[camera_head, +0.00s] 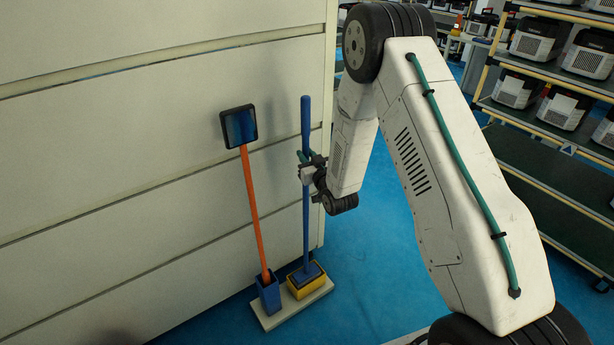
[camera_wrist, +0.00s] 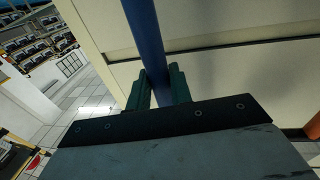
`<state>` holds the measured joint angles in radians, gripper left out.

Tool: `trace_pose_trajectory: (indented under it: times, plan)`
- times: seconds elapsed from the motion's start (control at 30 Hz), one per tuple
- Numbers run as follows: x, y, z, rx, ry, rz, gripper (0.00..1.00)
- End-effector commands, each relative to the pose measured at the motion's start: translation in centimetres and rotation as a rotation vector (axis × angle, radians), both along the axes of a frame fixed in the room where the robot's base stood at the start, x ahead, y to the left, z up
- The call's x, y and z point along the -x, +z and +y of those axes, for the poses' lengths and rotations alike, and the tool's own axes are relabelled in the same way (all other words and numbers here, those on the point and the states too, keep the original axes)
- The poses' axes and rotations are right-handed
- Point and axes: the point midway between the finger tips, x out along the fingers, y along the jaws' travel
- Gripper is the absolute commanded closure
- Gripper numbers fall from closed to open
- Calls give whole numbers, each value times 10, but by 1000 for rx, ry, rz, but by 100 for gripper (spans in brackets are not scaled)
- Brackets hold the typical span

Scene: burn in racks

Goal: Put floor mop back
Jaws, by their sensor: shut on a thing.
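The floor mop (camera_head: 306,225) has a blue handle and stands upright near the wall, its head at the yellow holder (camera_head: 306,283) on a pale base board (camera_head: 291,307). From this view I cannot tell whether the head rests fully in the holder. My gripper (camera_head: 312,170) is shut on the handle at about mid-height. In the wrist view the blue handle (camera_wrist: 149,45) passes between the green fingers of my gripper (camera_wrist: 160,88).
An orange-handled tool (camera_head: 252,215) with a dark flat head at its top stands in a blue holder (camera_head: 268,293) just left of the mop. A pale panelled wall (camera_head: 120,150) is close behind. Shelving racks (camera_head: 540,130) with several boxed units stand at the right. Blue floor (camera_head: 355,270) is open right of the board.

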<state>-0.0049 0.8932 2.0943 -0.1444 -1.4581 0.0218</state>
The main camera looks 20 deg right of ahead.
Motion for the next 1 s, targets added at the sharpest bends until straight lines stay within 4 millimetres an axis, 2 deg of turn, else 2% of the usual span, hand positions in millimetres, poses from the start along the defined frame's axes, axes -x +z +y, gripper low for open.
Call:
trace_pose_trajectory:
  times: [0.03, 0.1, 0.33, 0.57, 0.93, 0.97, 1.0]
  plan:
    - [0, -10, 0, 0, 0, 1, 100]
    - [-1, -17, 0, 0, 0, -2, 100]
    - [0, -33, 0, 0, 0, -1, 100]
    - [0, -63, 0, -1, 0, -1, 100]
    - [0, -67, 0, 0, 0, -3, 100]
    - [0, -68, 0, 0, 0, -1, 76]
    - [0, -68, 0, 0, 0, -1, 65]
